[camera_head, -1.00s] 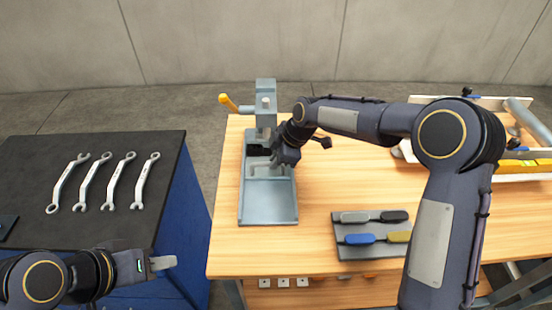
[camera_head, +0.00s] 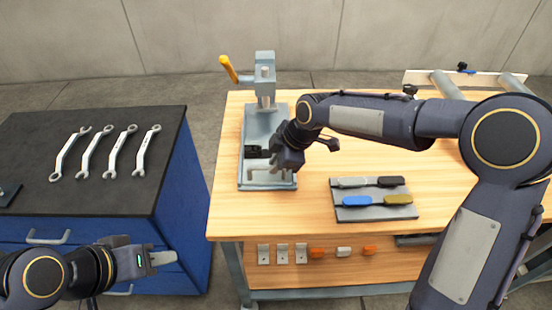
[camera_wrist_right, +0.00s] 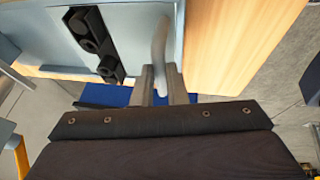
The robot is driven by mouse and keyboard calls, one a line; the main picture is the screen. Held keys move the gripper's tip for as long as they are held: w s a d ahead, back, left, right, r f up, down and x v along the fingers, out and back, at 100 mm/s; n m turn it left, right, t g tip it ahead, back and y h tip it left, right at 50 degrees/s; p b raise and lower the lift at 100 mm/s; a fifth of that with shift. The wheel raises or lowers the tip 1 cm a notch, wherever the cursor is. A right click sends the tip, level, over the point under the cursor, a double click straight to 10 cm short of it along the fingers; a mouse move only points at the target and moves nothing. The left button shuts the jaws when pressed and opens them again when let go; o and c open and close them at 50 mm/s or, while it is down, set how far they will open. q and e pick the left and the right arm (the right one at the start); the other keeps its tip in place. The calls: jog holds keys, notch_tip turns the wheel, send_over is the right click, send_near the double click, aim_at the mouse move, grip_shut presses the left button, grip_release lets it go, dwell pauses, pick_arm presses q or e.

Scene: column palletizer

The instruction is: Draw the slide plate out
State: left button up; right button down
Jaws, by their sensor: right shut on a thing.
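The grey-blue press (camera_head: 265,75) stands at the left of the wooden bench, with a yellow-knobbed lever and a long base tray. The slide plate (camera_wrist_right: 130,25) carries a black fixture (camera_head: 254,152) and a pale grey bar handle (camera_head: 266,174). The handle is near the tray's front edge, and the fixture sits in front of the press ram. My right gripper (camera_wrist_right: 162,84) is shut on the handle, its fingers on either side of the bar. The right wrist hides part of the plate in the head view. My left gripper (camera_head: 160,259) is off the bench at lower left, its finger gap unclear.
A dark-topped blue cabinet (camera_head: 182,215) stands left of the bench with several wrenches (camera_head: 103,150) on it. A grey pad (camera_head: 376,211) with several coloured tools lies right of the press. A roller frame (camera_head: 470,82) is at the back right. Bare wood lies between press and pad.

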jog(key=c, duration=1.5)
grip_release()
jog(key=shift+o, duration=0.2)
jog(key=v, duration=0.8)
